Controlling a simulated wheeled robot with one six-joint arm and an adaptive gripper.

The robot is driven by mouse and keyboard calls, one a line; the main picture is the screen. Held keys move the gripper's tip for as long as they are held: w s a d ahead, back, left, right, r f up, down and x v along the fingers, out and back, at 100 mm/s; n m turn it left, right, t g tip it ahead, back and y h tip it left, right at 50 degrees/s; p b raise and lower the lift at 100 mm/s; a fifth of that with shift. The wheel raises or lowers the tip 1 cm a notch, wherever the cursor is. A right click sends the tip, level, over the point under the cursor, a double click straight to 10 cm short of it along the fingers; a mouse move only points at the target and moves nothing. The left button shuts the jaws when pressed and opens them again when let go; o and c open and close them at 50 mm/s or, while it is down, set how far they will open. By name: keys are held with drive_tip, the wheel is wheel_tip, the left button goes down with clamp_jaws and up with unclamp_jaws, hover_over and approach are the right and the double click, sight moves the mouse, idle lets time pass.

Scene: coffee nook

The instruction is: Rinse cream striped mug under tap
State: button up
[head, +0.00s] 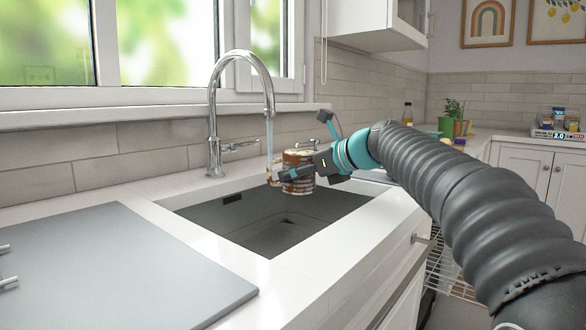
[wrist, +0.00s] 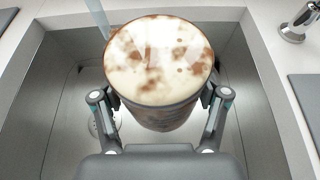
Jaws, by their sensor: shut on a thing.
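The cream striped mug (head: 299,160) is held above the sink (head: 235,217), with brown stains over its cream surface. In the wrist view the round end of the mug (wrist: 160,62) faces the camera, cream with brown blotches. My gripper (head: 300,174) is shut on the mug's sides, one finger on each side in the wrist view. The chrome tap (head: 212,110) arches over the sink and a water stream (head: 270,137) runs from its spout. The stream comes down at the mug's left side, by its handle; in the wrist view the stream (wrist: 97,18) meets the mug's upper-left edge.
A grey board (head: 110,265) lies on the white counter at left. A window (head: 160,45) is behind the tap. A green pot (head: 446,127), a bottle (head: 407,113) and a scale (head: 560,134) stand on the far counter. The sink basin below the mug looks empty.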

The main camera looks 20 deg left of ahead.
drive_tip(key=shift+s+a, duration=0.25)
drive_tip(key=shift+s, duration=0.05)
drive_tip(key=shift+d, duration=0.1)
drive_tip(key=shift+s+d+b, duration=0.5)
drive_tip(key=shift+s+d, duration=0.85)
drive_tip(key=shift+s, duration=0.15)
drive_tip(key=shift+s+d+b, duration=0.5)
drive_tip(key=shift+s+d, duration=0.8)
drive_tip(key=shift+s, duration=0.15)
drive_tip(key=s+d+r+p, duration=0.3)
drive_tip(key=r, duration=0.1)
drive_tip(key=shift+s+d, duration=0.2)
drive_tip(key=shift+s, duration=0.1)
idle(0.4)
